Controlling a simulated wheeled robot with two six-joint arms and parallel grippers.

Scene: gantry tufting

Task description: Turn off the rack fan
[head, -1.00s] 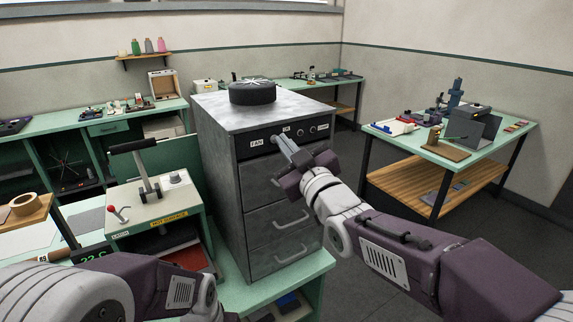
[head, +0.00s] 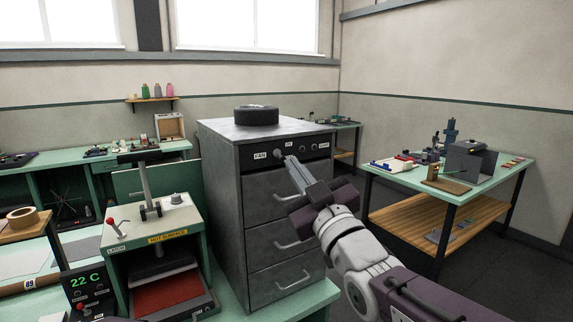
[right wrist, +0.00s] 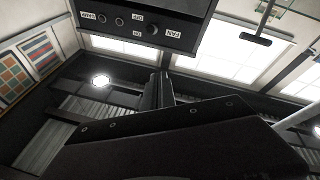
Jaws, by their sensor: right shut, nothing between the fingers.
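The grey metal rack (head: 228,185) stands in the middle of the head view, with drawers below a dark control panel. A round black fan housing (head: 256,117) lies on its top. The panel's left end has a FAN label (head: 260,155) and a dark round knob beside it, largely behind my fingertips in the head view. The right wrist view shows this knob (right wrist: 152,29) upside down, near ON and OFF labels; its setting cannot be told. My right gripper (head: 291,161) is shut and empty, its tips just in front of the knob, seemingly apart from it. My left gripper is out of view.
A press with a red bed (head: 172,297) and a HOT SURFACE label stands left of the rack. A temperature display (head: 86,281) reads 22 C. A green table (head: 400,180) with tools stands at the right, with open floor in front of it.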

